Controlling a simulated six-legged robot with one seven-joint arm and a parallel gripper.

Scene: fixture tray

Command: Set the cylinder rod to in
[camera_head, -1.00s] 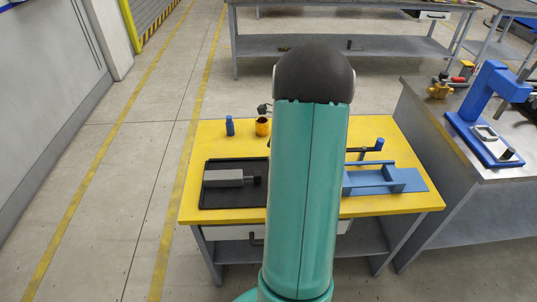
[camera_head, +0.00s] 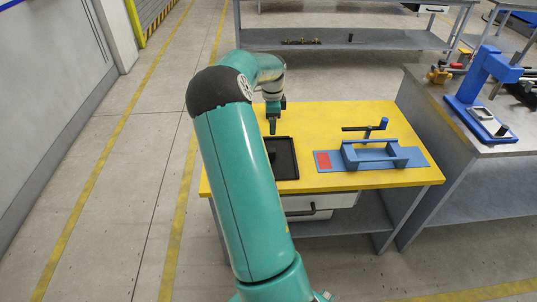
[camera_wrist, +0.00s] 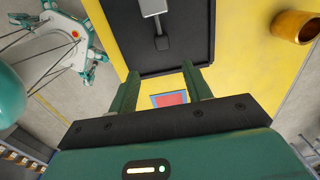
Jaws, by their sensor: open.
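The cylinder has a light grey block body (camera_wrist: 152,6), cut off by the top edge of the wrist view. Its thin rod (camera_wrist: 158,26) sticks out of the body and ends in a dark knob (camera_wrist: 162,43). It lies in a black tray (camera_wrist: 190,60), whose right part also shows in the head view (camera_head: 286,172); there my arm hides the body. My gripper (camera_head: 272,128) is over the tray area in the head view. In the wrist view its two green fingers (camera_wrist: 160,76) are apart and empty, on the rod-end side, with the knob beyond their tips.
An orange cup (camera_wrist: 295,26) stands near the tray. A grey bench (camera_head: 500,165) adjoins on the right.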

